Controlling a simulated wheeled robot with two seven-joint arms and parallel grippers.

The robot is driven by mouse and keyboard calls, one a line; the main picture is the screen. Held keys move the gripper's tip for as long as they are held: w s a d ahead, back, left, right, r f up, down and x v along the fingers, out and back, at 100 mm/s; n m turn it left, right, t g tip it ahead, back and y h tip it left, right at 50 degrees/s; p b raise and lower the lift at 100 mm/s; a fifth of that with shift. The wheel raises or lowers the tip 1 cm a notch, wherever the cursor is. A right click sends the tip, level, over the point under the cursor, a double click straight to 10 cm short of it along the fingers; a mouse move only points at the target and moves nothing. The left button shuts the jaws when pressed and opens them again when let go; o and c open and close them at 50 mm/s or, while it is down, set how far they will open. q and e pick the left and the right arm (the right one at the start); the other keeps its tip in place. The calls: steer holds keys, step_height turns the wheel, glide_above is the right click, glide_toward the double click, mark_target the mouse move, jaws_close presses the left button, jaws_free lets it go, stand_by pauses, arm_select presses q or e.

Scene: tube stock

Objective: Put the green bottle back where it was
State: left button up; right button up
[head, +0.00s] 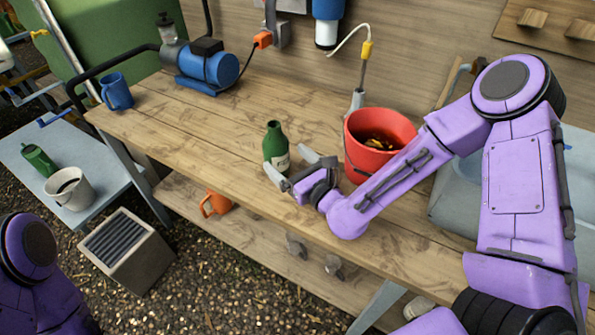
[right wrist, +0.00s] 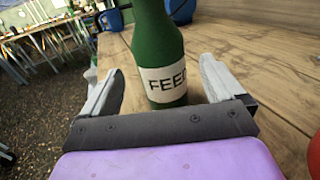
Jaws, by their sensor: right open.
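The green bottle (head: 276,147) stands upright on the wooden workbench (head: 185,125), left of a red bucket. My right gripper (head: 289,168) is open at the near side of the bottle, low near the bench top. In the right wrist view its two fingers (right wrist: 158,88) are on either side of the bottle, with gaps on both sides. My left gripper is out of view.
The red bucket (head: 362,163) stands close to my right gripper and forearm. A blue mug (head: 117,92) and a blue pump (head: 207,68) are at the bench's left. A side table (head: 100,165) holds a green item (head: 38,160) and a white cup (head: 76,194). An orange mug (head: 216,205) sits on the lower shelf.

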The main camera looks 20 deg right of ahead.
steer(key=shift+v, duration=2.4)
